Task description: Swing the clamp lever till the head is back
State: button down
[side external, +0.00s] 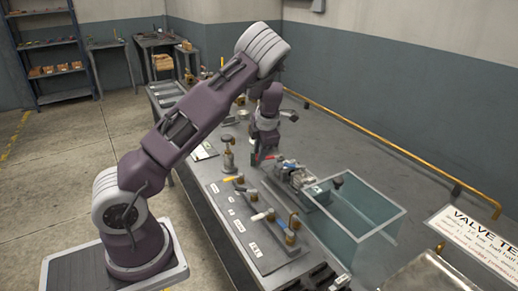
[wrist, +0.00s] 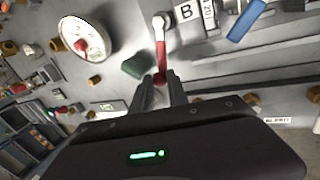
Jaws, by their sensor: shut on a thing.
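The red lever (wrist: 160,55) with a pale metal end shows in the wrist view, running up from between my fingertips. My gripper (wrist: 163,88) is shut on the lower end of this lever. In the side view my gripper (side external: 259,156) is low over the bench, just left of a grey metal clamp fixture (side external: 296,175). The clamp head cannot be made out clearly in either view, and my fingers hide the lever's gripped end.
A clear-walled tank (side external: 365,210) stands right of the fixture. A board with several coloured-handle valves (side external: 262,217) lies in front. The wrist view shows a round gauge (wrist: 84,40), a green piece (wrist: 137,65), a B label (wrist: 186,12) and a blue handle (wrist: 247,20).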

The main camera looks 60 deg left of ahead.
jog(key=shift+d+n+g, duration=0.5)
jog(key=shift+d+n, duration=0.5)
jog(key=shift+n, duration=0.6)
jog(key=shift+d, duration=0.1)
jog(key=c, duration=1.3)
grip_release()
jog(key=v, duration=0.7)
